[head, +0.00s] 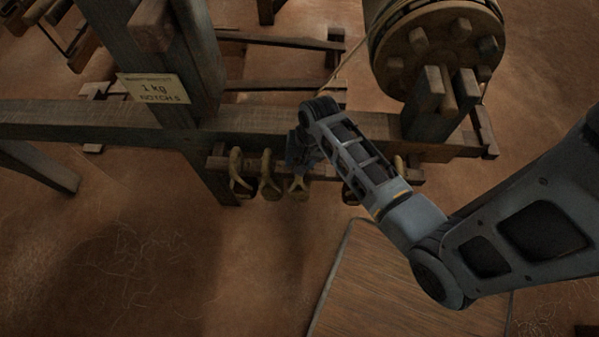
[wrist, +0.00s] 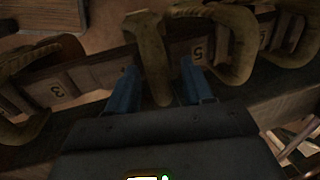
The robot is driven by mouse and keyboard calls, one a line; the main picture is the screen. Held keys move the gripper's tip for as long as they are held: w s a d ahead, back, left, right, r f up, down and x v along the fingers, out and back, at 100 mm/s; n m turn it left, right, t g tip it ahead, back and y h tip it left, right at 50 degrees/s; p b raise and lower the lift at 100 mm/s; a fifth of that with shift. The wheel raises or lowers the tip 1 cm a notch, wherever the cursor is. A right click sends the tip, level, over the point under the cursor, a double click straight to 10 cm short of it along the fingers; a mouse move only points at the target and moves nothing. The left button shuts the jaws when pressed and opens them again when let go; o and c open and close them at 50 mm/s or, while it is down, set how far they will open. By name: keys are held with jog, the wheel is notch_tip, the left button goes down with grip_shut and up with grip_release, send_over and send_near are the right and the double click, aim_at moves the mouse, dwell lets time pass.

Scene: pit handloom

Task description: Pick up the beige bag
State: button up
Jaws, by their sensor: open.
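Several tan, looped, pouch-like things hang along the notched rail (head: 218,163) at the front of the loom; I cannot tell for sure which is the beige bag. One tan piece (wrist: 152,60) stands between the fingers of my gripper (wrist: 160,68), with a gap visible at the right finger. It likely matches the tan piece (head: 298,186) below my gripper (head: 299,168) in the head view. My gripper is open, its blue fingers on either side of that piece. My arm hides part of the rail.
Other tan loops hang close by, at left (head: 269,178) and right (wrist: 235,45) of the gripper. Rail labels read 3 and 5. A sign (head: 153,88) reads "1 kg NOTCH 5". A loom beam (head: 90,118) runs behind. A brown board (head: 400,285) lies in front.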

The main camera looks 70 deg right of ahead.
jog(key=shift+c, duration=0.3)
grip_shut()
jog(key=shift+r, duration=0.1)
dwell(1.0)
